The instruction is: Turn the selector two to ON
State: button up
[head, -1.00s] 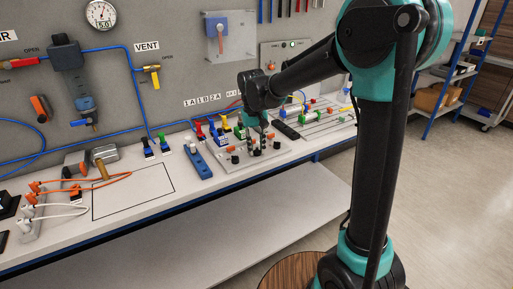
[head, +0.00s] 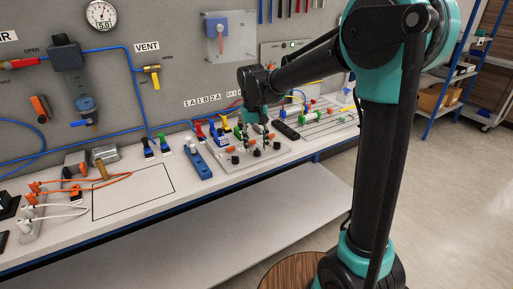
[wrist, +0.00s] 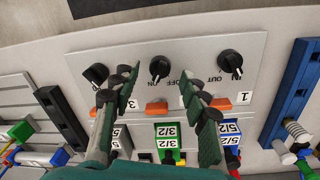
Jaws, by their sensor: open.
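The selector panel is a light plate (wrist: 85,62) with three black knobs in a row in the wrist view. The middle knob (wrist: 159,67), with an OFF marking beside it, is selector two by its place between knobs labelled 1 and 3; its own number is not readable. Its pointer is toward the lower side of the picture. My gripper (wrist: 159,80) is open, its fingers on either side of the middle knob, with visible gaps and nothing held. In the head view my gripper (head: 264,128) points down over the panel (head: 217,158).
Orange connectors (wrist: 157,107) and valve blocks labelled 3/2 and 5/2 (wrist: 167,130) lie below. A blue rail (wrist: 291,95) stands at the right. The outlined bench area (head: 130,192) is clear.

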aim_at(255, 151)
notch_tip(255, 151, up, 10)
jog(key=shift+a+r, duration=0.2)
jog(key=shift+a, duration=0.1)
jog(key=shift+s, duration=0.1)
